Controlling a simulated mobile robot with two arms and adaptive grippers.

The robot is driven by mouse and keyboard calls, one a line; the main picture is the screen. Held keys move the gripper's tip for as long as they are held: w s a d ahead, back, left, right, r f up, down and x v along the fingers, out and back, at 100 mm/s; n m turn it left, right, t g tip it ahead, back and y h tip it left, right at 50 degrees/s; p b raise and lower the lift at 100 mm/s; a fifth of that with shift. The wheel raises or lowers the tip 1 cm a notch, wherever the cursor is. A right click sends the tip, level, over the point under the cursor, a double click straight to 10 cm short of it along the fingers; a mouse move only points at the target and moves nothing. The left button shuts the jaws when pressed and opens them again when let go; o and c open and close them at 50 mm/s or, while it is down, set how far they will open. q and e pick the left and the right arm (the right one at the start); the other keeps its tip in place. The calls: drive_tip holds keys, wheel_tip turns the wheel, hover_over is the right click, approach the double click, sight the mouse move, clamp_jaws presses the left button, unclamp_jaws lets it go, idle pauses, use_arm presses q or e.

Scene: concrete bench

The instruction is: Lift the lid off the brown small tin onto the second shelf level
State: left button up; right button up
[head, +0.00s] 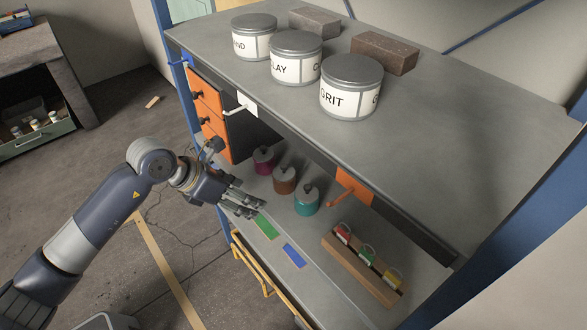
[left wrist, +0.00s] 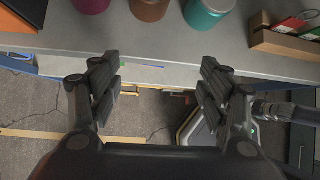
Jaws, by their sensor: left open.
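The brown small tin (head: 285,182) stands upright with its knobbed dark lid on, on the shelf under the bench top, between a magenta tin (head: 264,160) and a teal tin (head: 306,203). In the left wrist view only the lower part of the brown tin (left wrist: 150,8) shows at the top edge; its lid is out of frame. My left gripper (head: 246,204) is open and empty at the shelf's front edge, in front of the tins and apart from them. Its spread fingers also show in the left wrist view (left wrist: 160,88).
A wooden rack (head: 362,265) with coloured items stands to the right.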

sight(281, 169)
use_arm(q)
drive_tip(key=shift+m+t+y, duration=0.3)
drive_tip(key=shift+y, duration=0.2)
drive_tip(key=w+d, duration=0.2)
drive_tip(key=w+d+r+p, duration=0.1)
drive_tip(key=w, duration=0.1)
drive_tip(key=shift+w+d, duration=0.25)
drive_tip(key=shift+d, duration=0.15)
drive_tip(key=shift+w+d, duration=0.5)
drive_tip(key=shift+d, duration=0.25)
drive_tip(key=w+d, duration=0.1)
drive_tip(key=w+d+p, duration=0.1)
drive_tip(key=d, duration=0.1)
drive_tip(key=shift+w+d, duration=0.1)
drive_tip(key=shift+w, duration=0.05)
drive_tip(key=shift+w+d+f, duration=0.25)
drive_tip(key=shift+d+f, duration=0.05)
drive_tip(key=shift+f, duration=0.3)
use_arm(e)
drive_tip(key=shift+w+d+r, duration=0.2)
drive_tip(key=shift+d+r, duration=0.15)
drive_tip(key=shift+r, duration=0.2)
drive_tip(key=shift+w+d+r, duration=0.2)
drive_tip(key=shift+d+r, duration=0.15)
drive_tip(key=shift+r, duration=0.2)
use_arm(q)
drive_tip(key=shift+c, duration=0.2)
drive_tip(key=c, duration=0.9)
use_arm(e)
drive_tip(key=shift+a, duration=0.25)
